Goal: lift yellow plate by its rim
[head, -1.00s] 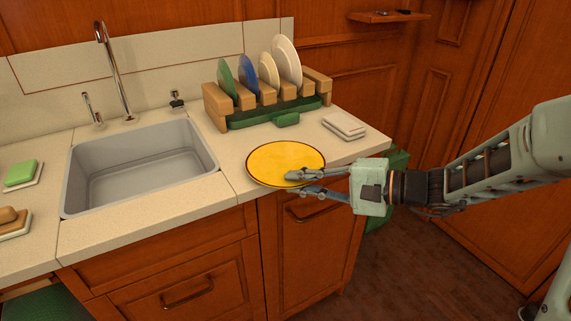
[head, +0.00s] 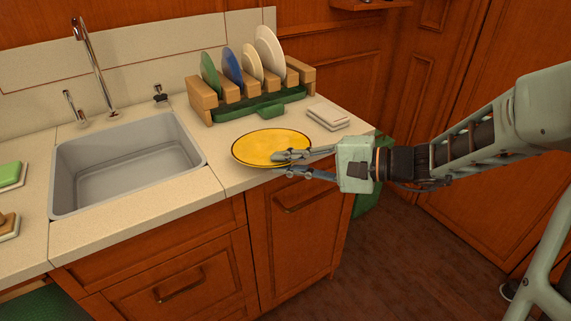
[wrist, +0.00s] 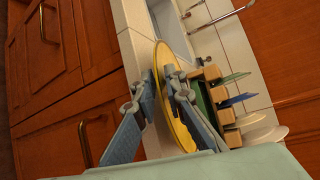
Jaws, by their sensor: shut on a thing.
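The yellow plate (head: 262,146) with a dark rim line is at the front of the counter, right of the sink. My gripper (head: 291,163) is shut on the plate's right-hand rim, one finger above it and one below. In the wrist view the plate (wrist: 173,75) passes between the two fingers of my gripper (wrist: 157,92). The plate looks slightly tilted in the head view. I cannot tell how far its underside is from the counter.
A wooden dish rack (head: 203,94) with a green tray and several upright plates stands behind the plate. Folded white cloths (head: 328,115) lie to its right. The grey sink (head: 125,165) is on the left, with a tap (head: 92,62). The counter (head: 225,182) ends just in front.

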